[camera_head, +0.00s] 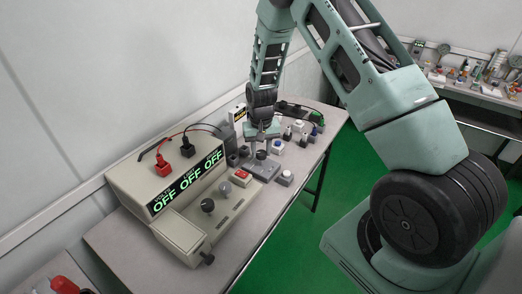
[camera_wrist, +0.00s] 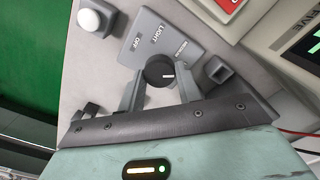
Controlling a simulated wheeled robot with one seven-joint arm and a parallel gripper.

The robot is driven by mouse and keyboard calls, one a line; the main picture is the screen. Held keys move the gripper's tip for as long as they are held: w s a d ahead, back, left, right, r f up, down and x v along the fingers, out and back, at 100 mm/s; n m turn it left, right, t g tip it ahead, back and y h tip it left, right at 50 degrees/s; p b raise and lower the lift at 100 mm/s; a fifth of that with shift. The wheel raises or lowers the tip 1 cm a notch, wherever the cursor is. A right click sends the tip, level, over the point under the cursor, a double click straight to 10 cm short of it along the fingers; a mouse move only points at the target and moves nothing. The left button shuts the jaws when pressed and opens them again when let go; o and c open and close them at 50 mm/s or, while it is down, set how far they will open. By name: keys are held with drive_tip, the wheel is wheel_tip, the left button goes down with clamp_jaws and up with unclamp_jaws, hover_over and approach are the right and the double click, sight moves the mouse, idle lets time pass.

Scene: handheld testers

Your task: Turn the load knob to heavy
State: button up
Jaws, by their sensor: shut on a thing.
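The load knob (camera_wrist: 156,72) is a round black dial with a white pointer line, on a grey plate (camera_wrist: 170,38). The plate reads OFF and LIGHT, with a further small label partly legible; I see no HEAVY label. The pointer line points toward the right of the wrist view. My gripper (camera_wrist: 159,82) has one finger on each side of the knob and is shut on it. In the head view my gripper (camera_head: 261,146) points down over the grey knob box (camera_head: 264,171), and the knob is largely hidden there.
A beige power unit (camera_head: 150,185) with several green OFF displays and red and black plugs stands to the left. A red-faced switch (camera_head: 241,175) and a white-button box (camera_head: 285,178) are close by. Several small devices sit behind. The table's front edge (camera_head: 268,232) is clear.

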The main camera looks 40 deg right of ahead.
sight(262, 152)
drive_tip(key=m, duration=0.6)
drive_tip(key=shift+r+m, duration=0.1)
drive_tip(key=shift+m, duration=0.3)
idle(0.4)
drive_tip(key=o, duration=1)
wheel_tip(262, 152, up, 17)
drive_tip(key=b, duration=0.1)
drive_tip(key=shift+r, duration=0.2)
